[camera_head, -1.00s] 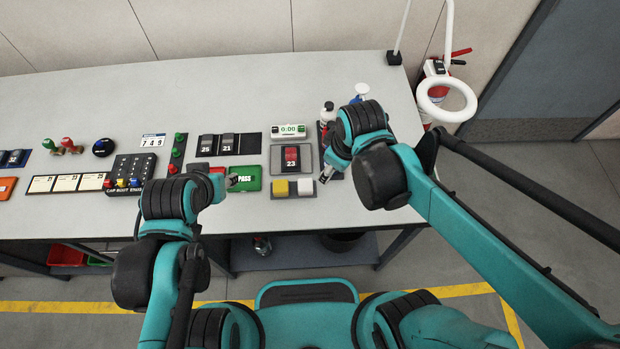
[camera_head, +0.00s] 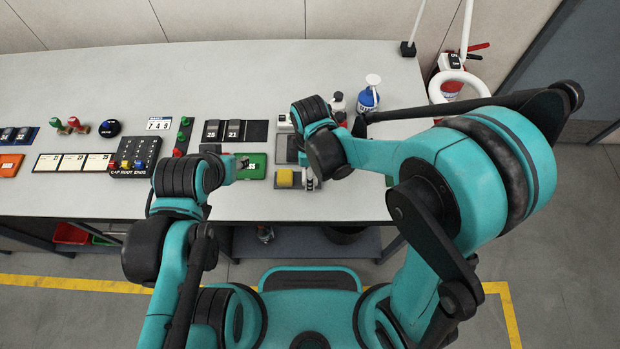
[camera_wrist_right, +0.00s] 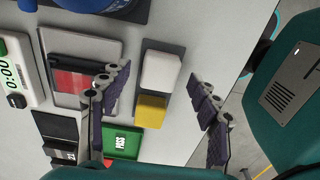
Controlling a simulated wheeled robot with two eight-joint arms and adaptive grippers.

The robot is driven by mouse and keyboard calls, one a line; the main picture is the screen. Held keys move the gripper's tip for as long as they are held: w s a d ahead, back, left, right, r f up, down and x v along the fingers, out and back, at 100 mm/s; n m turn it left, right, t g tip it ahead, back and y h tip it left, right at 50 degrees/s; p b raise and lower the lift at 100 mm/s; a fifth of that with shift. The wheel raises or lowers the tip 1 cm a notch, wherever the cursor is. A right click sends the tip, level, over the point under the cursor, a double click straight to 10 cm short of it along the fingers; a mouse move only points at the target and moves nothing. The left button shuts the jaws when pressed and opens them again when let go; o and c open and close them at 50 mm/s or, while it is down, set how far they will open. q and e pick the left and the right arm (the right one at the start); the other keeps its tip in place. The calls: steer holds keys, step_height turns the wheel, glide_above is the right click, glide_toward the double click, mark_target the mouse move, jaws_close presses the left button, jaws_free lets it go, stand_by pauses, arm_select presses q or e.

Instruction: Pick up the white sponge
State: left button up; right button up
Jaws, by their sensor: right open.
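The white sponge (camera_wrist_right: 160,70) lies on a grey tray (camera_wrist_right: 178,48), next to a yellow sponge (camera_wrist_right: 150,111), in the right wrist view. In the head view the yellow sponge (camera_head: 284,179) shows, but my right gripper covers most or all of the white one. My right gripper (camera_head: 309,183) points down over the white sponge's place. In the wrist view my right gripper (camera_wrist_right: 158,86) is open, with its fingers apart on either side of the sponges and nothing held. My left gripper (camera_head: 242,162) is by the green PASS card; its fingers are too small to read.
The green PASS card (camera_head: 254,167) lies left of the sponges. A blue spray bottle (camera_head: 368,99) and a white bottle (camera_head: 337,104) stand further back. The bench's front edge is near the sponges.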

steer(key=shift+f, duration=0.6)
steer(key=c, duration=1)
steer(key=shift+r, duration=0.15)
